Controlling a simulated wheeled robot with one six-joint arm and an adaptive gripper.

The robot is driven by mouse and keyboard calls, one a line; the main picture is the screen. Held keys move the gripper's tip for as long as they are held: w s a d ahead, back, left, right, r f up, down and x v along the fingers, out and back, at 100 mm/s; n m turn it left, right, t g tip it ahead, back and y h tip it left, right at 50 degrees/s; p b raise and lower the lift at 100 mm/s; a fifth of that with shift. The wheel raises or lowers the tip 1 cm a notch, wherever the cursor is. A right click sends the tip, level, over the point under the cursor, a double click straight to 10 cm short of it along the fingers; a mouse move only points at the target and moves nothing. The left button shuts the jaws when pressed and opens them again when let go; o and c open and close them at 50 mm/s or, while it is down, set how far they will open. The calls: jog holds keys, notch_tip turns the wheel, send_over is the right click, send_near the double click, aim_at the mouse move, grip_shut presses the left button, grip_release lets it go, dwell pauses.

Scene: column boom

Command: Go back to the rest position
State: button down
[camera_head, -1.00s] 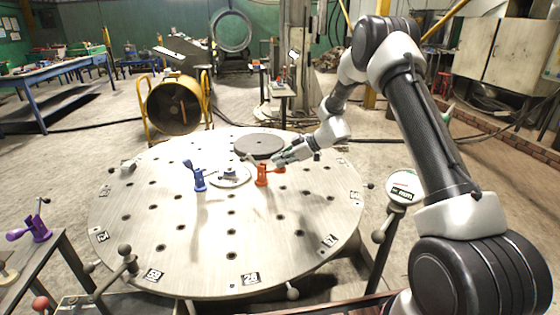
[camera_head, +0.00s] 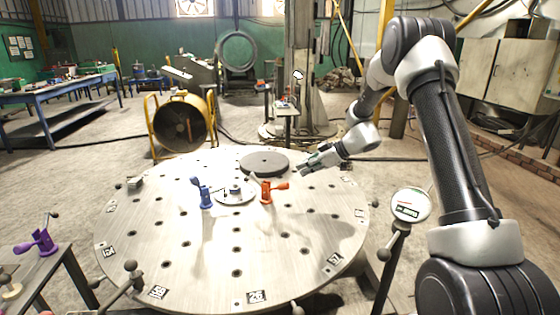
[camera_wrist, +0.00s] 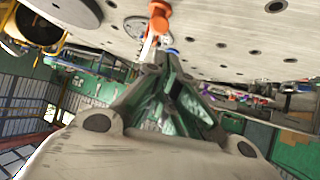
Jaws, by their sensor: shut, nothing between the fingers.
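My gripper (camera_head: 307,170) is above the right back part of the round steel table (camera_head: 180,265), to the right of the orange clamp. Its fingers are shut and empty; they also show in the wrist view (camera_wrist: 160,65). The orange clamp (camera_head: 267,193) stands on the table with its handle pointing right, and it appears at the top of the wrist view (camera_wrist: 159,18). The blue clamp (camera_head: 205,197) stands to the left of a small light disc (camera_head: 235,197) with a hub. My gripper is apart from both clamps.
A dark disc (camera_head: 263,163) lies at the table's back. A round gauge on a post (camera_head: 410,205) stands close to the table's right edge. A purple clamp (camera_head: 42,242) sits on a side bench at left. A yellow-framed fan (camera_head: 182,122) stands behind.

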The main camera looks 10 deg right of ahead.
jog(key=s+d+f+m+g+h, duration=0.2)
jog(key=s+d+m+g, duration=0.2)
jog(key=s+m, duration=0.7)
jog(key=s+d+r+m+t+h, duration=0.1)
jog(key=s+d+r+h, duration=0.1)
jog(key=s+r, duration=0.5)
jog(key=s+d+r+t+h, duration=0.1)
jog(key=s+d+r+h, duration=0.2)
jog(key=s+r, duration=0.4)
jog(key=s+d+r+m+t+h, duration=0.1)
jog(key=s+d+r, duration=0.4)
jog(key=s, duration=1.4)
jog(key=shift+s+r+m+t+h, duration=0.2)
jog(key=shift+r+m+t+h, duration=0.1)
jog(key=shift+r+h, duration=0.75)
